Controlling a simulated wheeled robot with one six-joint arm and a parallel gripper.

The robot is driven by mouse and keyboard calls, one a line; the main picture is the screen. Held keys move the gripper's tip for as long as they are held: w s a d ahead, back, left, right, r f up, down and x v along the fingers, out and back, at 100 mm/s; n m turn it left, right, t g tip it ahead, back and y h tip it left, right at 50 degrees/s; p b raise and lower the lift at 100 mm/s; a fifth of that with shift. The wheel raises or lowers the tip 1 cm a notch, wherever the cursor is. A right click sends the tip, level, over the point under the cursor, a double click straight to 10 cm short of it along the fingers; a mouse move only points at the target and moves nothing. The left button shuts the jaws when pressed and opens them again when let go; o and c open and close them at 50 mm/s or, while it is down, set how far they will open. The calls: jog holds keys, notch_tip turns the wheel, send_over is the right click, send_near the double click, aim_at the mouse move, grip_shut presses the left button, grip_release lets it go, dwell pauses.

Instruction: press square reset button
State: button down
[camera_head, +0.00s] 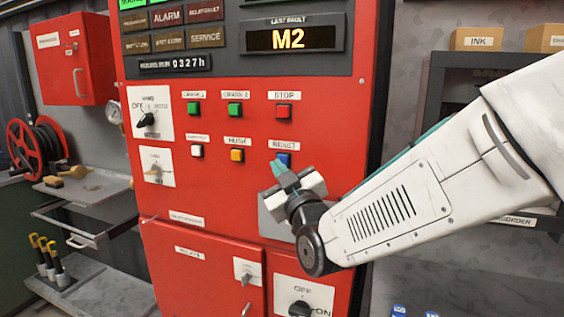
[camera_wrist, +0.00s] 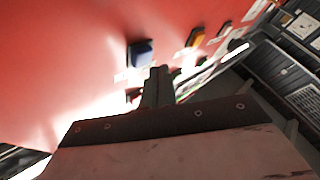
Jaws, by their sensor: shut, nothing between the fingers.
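The square reset button (camera_head: 284,158) is blue and sits under a "RESET" label on the red panel (camera_head: 330,135), at the right end of the lower button row. My gripper (camera_head: 277,168) is shut and empty, its fingertips just below and left of the button and overlapping its lower edge in the head view. In the wrist view the blue button (camera_wrist: 140,54) stands out from the red panel, beyond and slightly left of the shut fingers (camera_wrist: 158,80). A gap shows there between fingertips and button. Whether they touch cannot be told for sure from the head view.
Left of the reset button are an orange button (camera_head: 237,155) and a white button (camera_head: 197,151). A red stop button (camera_head: 283,111) and two green buttons sit above. A display (camera_head: 290,38) reads "M2". Rotary switches (camera_head: 147,119) are at the left, with a large one (camera_head: 300,308) below.

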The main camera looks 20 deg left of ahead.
jog(key=shift+s, duration=0.1)
jog(key=shift+s+a, duration=0.2)
jog(key=shift+s, duration=2.2)
